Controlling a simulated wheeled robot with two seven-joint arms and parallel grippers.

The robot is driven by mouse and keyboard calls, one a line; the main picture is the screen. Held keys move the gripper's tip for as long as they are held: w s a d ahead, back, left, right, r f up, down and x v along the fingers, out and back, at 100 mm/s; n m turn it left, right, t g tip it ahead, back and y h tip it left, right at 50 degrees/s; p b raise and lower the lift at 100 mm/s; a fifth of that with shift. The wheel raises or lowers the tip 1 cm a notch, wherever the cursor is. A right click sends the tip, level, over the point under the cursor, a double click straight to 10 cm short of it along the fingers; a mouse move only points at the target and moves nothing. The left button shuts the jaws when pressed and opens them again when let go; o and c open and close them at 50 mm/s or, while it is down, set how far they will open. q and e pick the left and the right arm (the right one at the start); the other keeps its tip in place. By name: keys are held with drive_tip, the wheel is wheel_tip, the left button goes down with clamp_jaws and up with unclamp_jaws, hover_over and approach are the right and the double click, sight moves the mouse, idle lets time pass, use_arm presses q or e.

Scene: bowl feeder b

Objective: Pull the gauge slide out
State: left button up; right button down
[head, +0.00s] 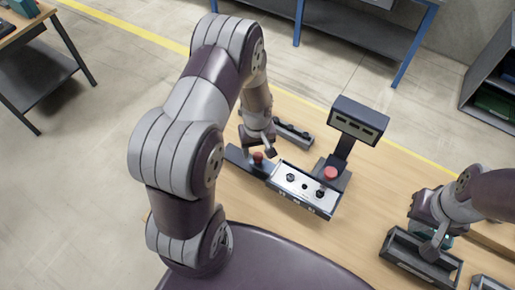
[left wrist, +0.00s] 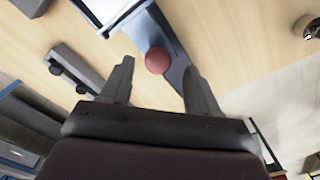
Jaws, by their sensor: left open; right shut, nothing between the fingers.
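What looks like the gauge slide is a dark strip (head: 238,156) with a red knob (head: 257,158), at the left end of a white-topped gauge block (head: 303,186). My left gripper (head: 268,151) is close to the red knob in the head view. In the left wrist view, my open left gripper (left wrist: 158,72) points at the strip (left wrist: 177,43), and the round red knob (left wrist: 158,60) shows in the gap between the fingertips. I cannot tell whether they touch. My right gripper (head: 437,243) is shut and empty, over a dark open tray at the right.
A display on a post (head: 358,122) with a red button (head: 330,173) at its base stands right of the block. A dark rack (head: 293,133) lies behind it. The dark tray (head: 398,247) is at the right. Bare wood table (head: 375,190) lies between.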

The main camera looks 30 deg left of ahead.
use_arm(q)
drive_tip(key=shift+w+d+f, duration=0.2)
drive_tip(key=shift+w+f, duration=0.2)
drive_tip(key=shift+f, duration=0.35)
drive_tip(key=shift+w+d+f, duration=0.1)
drive_tip(key=shift+f, duration=0.25)
drive_tip(key=shift+s+f, duration=0.15)
drive_tip(key=shift+s, duration=0.05)
drive_tip(key=shift+s+a, duration=0.25)
drive_tip(key=shift+s, duration=0.25)
drive_tip(key=shift+w+d, duration=0.15)
drive_tip(key=shift+w, duration=0.2)
clamp_jaws()
use_arm(e)
drive_tip(key=shift+w+d+r, duration=0.1)
drive_tip(key=shift+d+r, duration=0.05)
drive_tip(key=shift+r, duration=0.1)
use_arm(q)
drive_tip(key=shift+a, duration=0.2)
